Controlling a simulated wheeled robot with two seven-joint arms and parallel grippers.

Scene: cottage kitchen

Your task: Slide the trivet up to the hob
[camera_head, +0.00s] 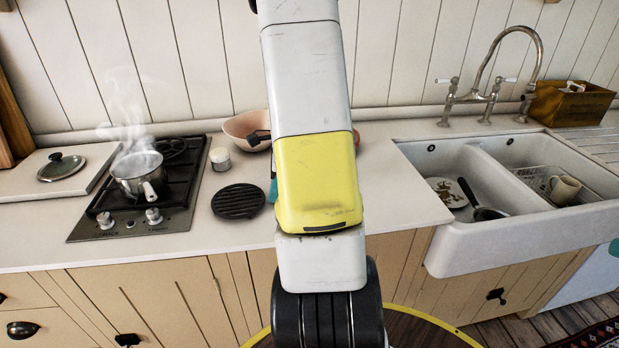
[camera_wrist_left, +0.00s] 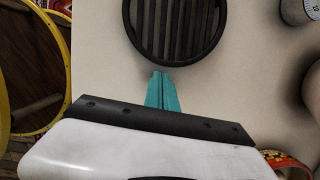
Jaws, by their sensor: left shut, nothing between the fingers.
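The trivet (camera_head: 238,201) is a round, black, slatted disc lying flat on the pale worktop. It sits just right of the hob (camera_head: 188,180), with a narrow strip of worktop between them. In the left wrist view the trivet (camera_wrist_left: 176,28) is at the top, partly cut off. My left gripper (camera_head: 272,190) has teal fingers, mostly hidden behind my arm in the head view. In the wrist view the left gripper (camera_wrist_left: 161,76) is shut and empty, its tips right by the trivet's rim; I cannot tell whether they touch. A teal bit of my right gripper (camera_head: 614,248) shows at the right edge.
A steaming pot (camera_head: 139,174) stands on the hob. A small white jar (camera_head: 220,159) and a pinkish bowl (camera_head: 246,128) are behind the trivet. The double sink (camera_head: 470,225) is at the right. Worktop between trivet and front edge is clear.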

